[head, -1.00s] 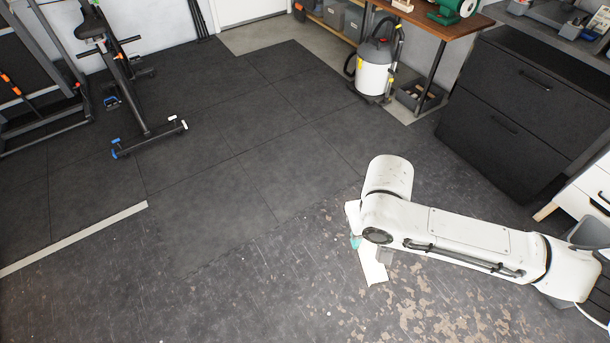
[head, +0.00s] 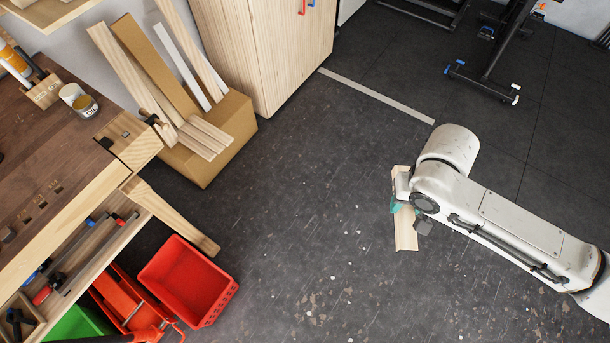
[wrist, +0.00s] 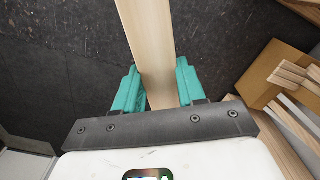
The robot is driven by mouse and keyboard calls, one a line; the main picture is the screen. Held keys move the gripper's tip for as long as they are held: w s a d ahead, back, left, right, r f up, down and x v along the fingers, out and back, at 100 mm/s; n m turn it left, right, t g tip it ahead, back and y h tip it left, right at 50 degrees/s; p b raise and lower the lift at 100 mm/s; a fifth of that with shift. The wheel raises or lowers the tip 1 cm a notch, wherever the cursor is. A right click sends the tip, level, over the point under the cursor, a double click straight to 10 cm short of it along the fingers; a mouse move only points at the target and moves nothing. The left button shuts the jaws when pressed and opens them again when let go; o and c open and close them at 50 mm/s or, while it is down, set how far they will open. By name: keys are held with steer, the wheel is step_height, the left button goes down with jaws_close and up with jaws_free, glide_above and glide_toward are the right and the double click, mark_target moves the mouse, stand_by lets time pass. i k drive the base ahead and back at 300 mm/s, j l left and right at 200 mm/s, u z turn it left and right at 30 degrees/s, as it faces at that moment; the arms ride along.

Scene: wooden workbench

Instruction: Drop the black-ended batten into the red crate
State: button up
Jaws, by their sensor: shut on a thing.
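My gripper (head: 398,206) is shut on a pale wooden batten (head: 406,232), held above the dark floor right of centre in the head view. In the wrist view the teal fingers of my gripper (wrist: 157,75) press on both sides of the batten (wrist: 150,35), which runs out past the top edge. No black end shows on the visible part; my arm hides some of it. The red crate (head: 221,301) stands open on the floor at lower left in the head view, well left of my gripper. Its visible inside looks empty.
A cardboard box (head: 223,137) of upright boards stands behind the crate, near a wooden cabinet (head: 272,60). Open floor lies between crate and gripper.

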mark_target(197, 283)
steer(key=u, duration=1.75)
